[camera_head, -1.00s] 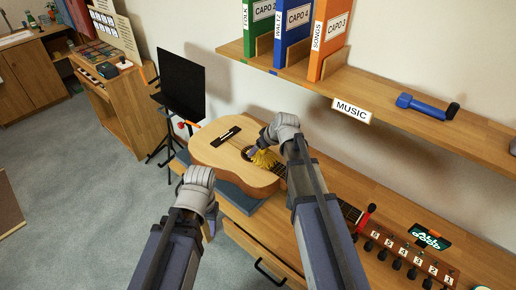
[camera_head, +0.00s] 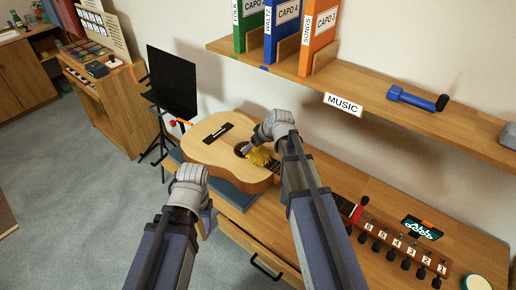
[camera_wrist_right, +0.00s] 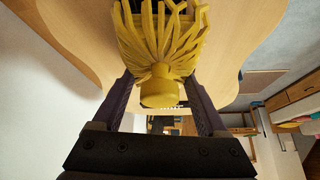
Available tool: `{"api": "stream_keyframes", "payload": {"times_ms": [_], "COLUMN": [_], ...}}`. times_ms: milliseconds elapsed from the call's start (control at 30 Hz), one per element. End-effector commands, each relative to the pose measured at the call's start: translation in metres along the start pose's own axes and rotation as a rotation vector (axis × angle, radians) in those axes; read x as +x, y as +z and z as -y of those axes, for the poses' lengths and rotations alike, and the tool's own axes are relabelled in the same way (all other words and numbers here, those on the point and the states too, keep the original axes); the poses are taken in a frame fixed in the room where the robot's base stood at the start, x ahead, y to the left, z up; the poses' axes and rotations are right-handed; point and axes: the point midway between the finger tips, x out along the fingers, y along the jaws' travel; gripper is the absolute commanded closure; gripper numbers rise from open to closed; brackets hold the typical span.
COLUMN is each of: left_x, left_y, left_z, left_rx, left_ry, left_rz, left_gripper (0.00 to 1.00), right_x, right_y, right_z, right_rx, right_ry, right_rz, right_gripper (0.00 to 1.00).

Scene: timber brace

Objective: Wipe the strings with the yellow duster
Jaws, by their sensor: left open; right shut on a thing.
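A guitar (camera_head: 215,150) lies face up on the wooden bench, its neck running right to a headstock (camera_head: 395,245) with numbered labels. The yellow duster (camera_head: 258,156) is at the guitar's sound hole, partly hidden by my right arm. My right gripper (camera_head: 250,148) is shut on the duster. In the right wrist view the duster (camera_wrist_right: 160,60) fans its yellow strips over the guitar body (camera_wrist_right: 235,35), between the fingers; whether it touches the strings I cannot tell. My left gripper (camera_head: 207,215) is open and empty, left of the bench's front; its fingers are mostly hidden.
A shelf (camera_head: 390,105) above holds several binders and a blue dumbbell (camera_head: 418,98). A black music stand (camera_head: 172,82) is left of the guitar. A red capo (camera_head: 358,210) is on the neck near the headstock. A green-screened device (camera_head: 422,229) lies behind the headstock.

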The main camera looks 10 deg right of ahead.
Motion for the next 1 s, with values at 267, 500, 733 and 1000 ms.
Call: {"api": "stream_keyframes", "payload": {"times_ms": [267, 500, 733, 1000], "left_x": [0.000, 0.000, -0.015, -0.041], "left_y": [0.000, 0.000, 0.001, 0.002], "left_z": [0.000, 0.000, 0.001, 0.004], "left_rx": [0.000, 0.000, 0.000, 0.000], "left_ry": [0.000, 0.000, 0.000, 0.000], "left_rz": [0.000, 0.000, 0.000, 0.000], "left_gripper": [0.50, 0.50, 0.50, 0.50], "right_x": [0.010, 0.009, -0.003, -0.026], "right_y": [-0.015, -0.015, -0.022, -0.036], "right_z": [0.004, 0.004, 0.004, 0.005], "right_rx": [-0.001, 0.000, 0.000, 0.000], "right_ry": [0.000, 0.000, 0.000, 0.000], "right_rz": [0.000, 0.000, 0.000, 0.000], "right_gripper": [0.69, 0.69, 0.69, 0.69]}}
